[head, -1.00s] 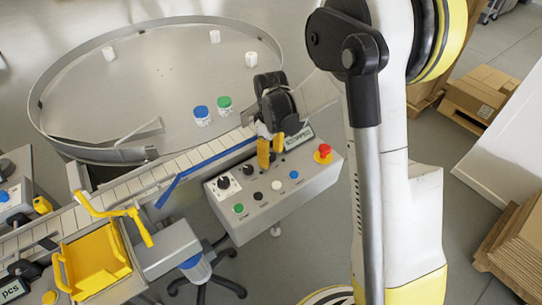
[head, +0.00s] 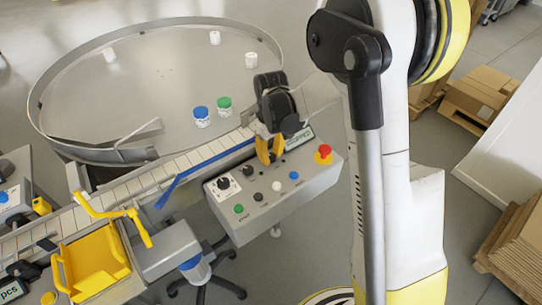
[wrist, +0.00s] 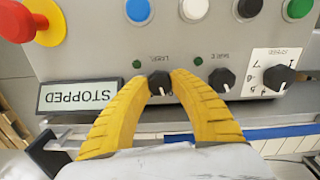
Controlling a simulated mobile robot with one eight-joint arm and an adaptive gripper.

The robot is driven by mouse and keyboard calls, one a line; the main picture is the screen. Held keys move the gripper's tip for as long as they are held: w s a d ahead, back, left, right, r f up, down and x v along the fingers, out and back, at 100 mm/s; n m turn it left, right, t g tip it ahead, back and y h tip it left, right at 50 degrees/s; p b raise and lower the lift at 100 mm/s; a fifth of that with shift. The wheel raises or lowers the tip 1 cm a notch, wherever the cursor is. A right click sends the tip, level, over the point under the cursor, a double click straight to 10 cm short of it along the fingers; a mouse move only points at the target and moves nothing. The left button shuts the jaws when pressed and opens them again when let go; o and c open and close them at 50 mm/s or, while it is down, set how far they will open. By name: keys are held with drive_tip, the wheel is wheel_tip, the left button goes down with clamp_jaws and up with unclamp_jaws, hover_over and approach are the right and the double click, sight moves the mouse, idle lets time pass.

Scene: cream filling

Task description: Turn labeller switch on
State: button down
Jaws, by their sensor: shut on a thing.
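The labeller switch (wrist: 160,84) is a small black knob with a white pointer mark on the grey control panel, under partly readable upside-down lettering. In the wrist view its pointer faces the lower edge of the picture. My gripper (wrist: 161,79) has its yellow fingers on either side of this knob, shut on it at the tips. In the head view my gripper (head: 270,161) reaches down to the back edge of the control box (head: 290,203) and hides the switch. A green lamp (wrist: 136,92) sits beside the knob.
A second black knob (wrist: 221,79) and a selector dial (wrist: 278,77) are close by. The display (wrist: 80,96) reads STOPPED. A red emergency button (head: 324,150) stands on the box's right end. The conveyor (head: 140,179) and round table (head: 90,90) lie behind.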

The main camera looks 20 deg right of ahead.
sight(271, 156)
drive_tip(key=m, duration=0.4)
drive_tip(key=shift+m, duration=0.3)
drive_tip(key=m, duration=0.4)
drive_tip(key=shift+b, duration=0.3)
drive_tip(key=shift+m, duration=0.4)
drive_tip(key=c, duration=1.1)
unclamp_jaws()
wheel_tip(271, 156, up, 12)
drive_tip(key=shift+r, duration=0.1)
